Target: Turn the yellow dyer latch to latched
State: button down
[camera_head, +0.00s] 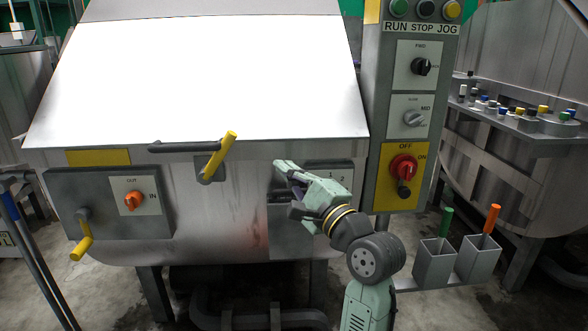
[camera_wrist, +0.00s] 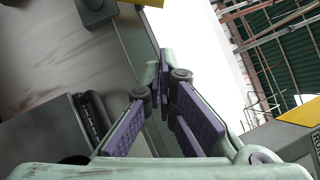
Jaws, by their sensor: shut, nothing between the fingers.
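The yellow dyer latch (camera_head: 221,151) sits on a grey mount at the front of the dyer, below the lid edge. Its yellow grip tilts up and to the right, over the lid edge. In the wrist view a bit of yellow handle (camera_wrist: 147,3) shows at the top edge, cut off by the frame. My gripper (camera_head: 279,172) is to the right of the latch and apart from it, in front of the dyer's right part. Its fingers (camera_wrist: 164,62) are together, with nothing held in the wrist view.
A dark lid handle (camera_head: 180,147) runs left of the latch. A second yellow handle (camera_head: 80,251) hangs at the left box. A grey box (camera_head: 343,173) marked 1 and 2 is behind my gripper. The control panel (camera_head: 380,115) stands at right.

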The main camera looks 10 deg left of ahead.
aim_at(219, 154)
jog(key=w+a+r+p, duration=0.2)
jog(key=w+a+r, duration=0.1)
jog(key=a, duration=0.5)
jog(key=shift+w+a, duration=0.35)
jog(key=shift+w, duration=0.3)
jog(key=shift+r, duration=0.1)
